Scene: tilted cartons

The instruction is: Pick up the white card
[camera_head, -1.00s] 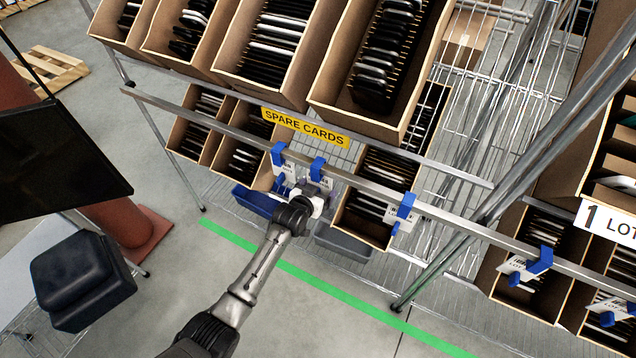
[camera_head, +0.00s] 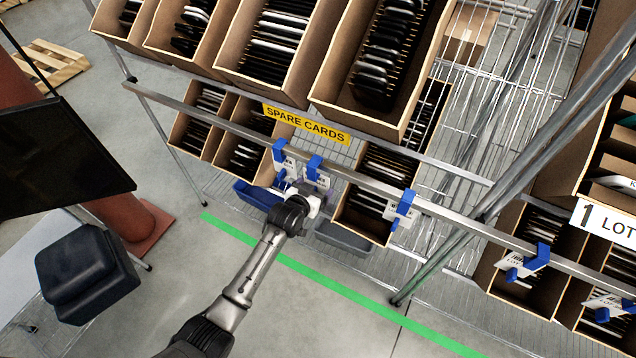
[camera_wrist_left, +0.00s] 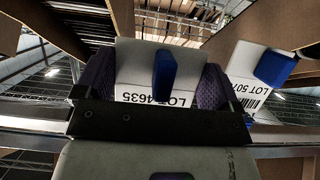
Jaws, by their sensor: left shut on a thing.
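My left gripper (camera_wrist_left: 155,88) is shut on this card, with a purple-padded finger on either side. In the head view the card (camera_head: 318,180) hangs by its blue clip (camera_head: 314,165) at the shelf rail, under the yellow "SPARE CARDS" label (camera_head: 306,124). My left gripper (camera_head: 308,200) is just below it. I cannot tell whether the clip still touches the rail. My right gripper is not in view.
Another white card (camera_wrist_left: 245,88) with a blue clip is close on the right in the wrist view. Other clipped cards (camera_head: 398,213) hang along the metal rail (camera_head: 455,216). Tilted cartons (camera_head: 366,220) stand behind it. A blue bin (camera_head: 256,195) and grey bin (camera_head: 342,238) sit below.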

